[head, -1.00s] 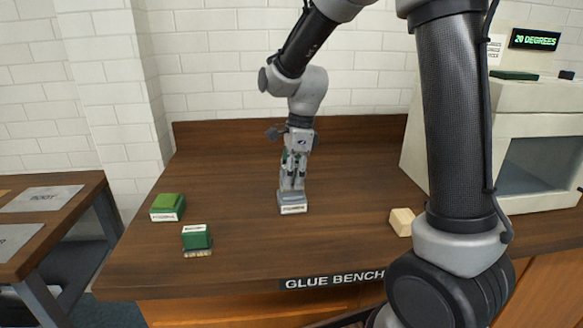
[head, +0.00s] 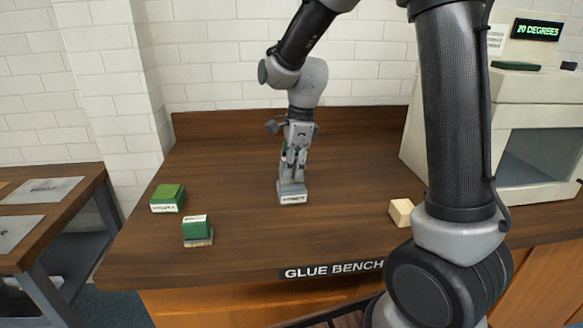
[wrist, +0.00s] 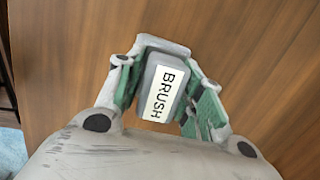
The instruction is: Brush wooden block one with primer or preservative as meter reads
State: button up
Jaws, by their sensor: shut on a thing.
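My gripper (wrist: 165,92) is shut on a grey brush (wrist: 176,62) with a white label reading BRUSH. In the head view my gripper (head: 293,165) points straight down at the middle of the bench. A grey block-like piece with a white label (head: 292,194) shows beneath the fingers; I cannot tell whether it touches the bench. A pale wooden block (head: 401,211) lies at the right, partly beside my arm. Two green blocks with white labels, one farther back (head: 168,196) and one nearer (head: 196,228), lie at the left; their labels are unreadable. A meter (head: 535,30) reads 20 DEGREES.
The dark wooden bench (head: 235,240) bears a GLUE BENCH sign (head: 333,270) on its front edge. A cream cabinet (head: 530,125) with a grey recess stands at the right. A side table (head: 60,215) stands at the left.

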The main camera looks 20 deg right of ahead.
jog(key=shift+f, duration=0.5)
dwell(1.1)
jog(key=shift+r, duration=3.55)
